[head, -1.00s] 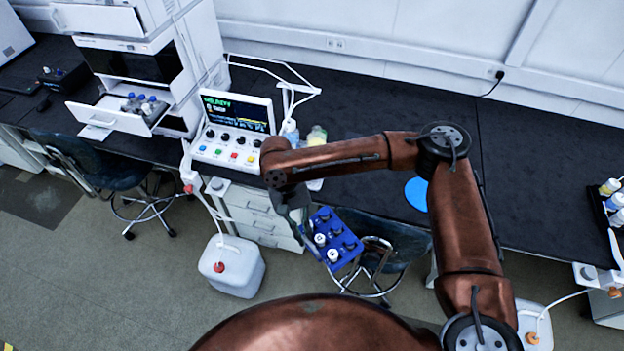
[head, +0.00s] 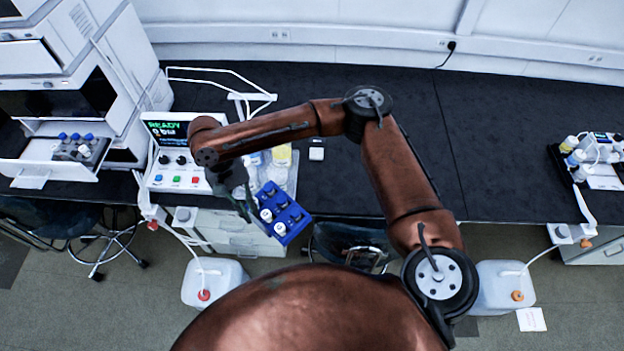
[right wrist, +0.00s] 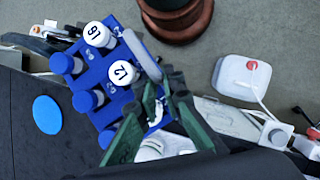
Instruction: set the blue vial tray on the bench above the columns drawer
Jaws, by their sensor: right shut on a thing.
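The blue vial tray (head: 292,222) hangs tilted from my right gripper (head: 243,205), in front of the bench edge, beside the control box. My right gripper (right wrist: 150,112) is shut on one side of it. White drawers (head: 240,236) stand under the bench, partly hidden by the gripper and tray; I cannot read which is the columns drawer. My left gripper is not in view.
A control box (head: 180,150) with a lit screen and bottles in a clear tray (head: 282,160) stand on the bench near the gripper. A blue disc (right wrist: 47,114) lies on the bench. The bench right of my arm is mostly clear. A stool (head: 345,245) stands below.

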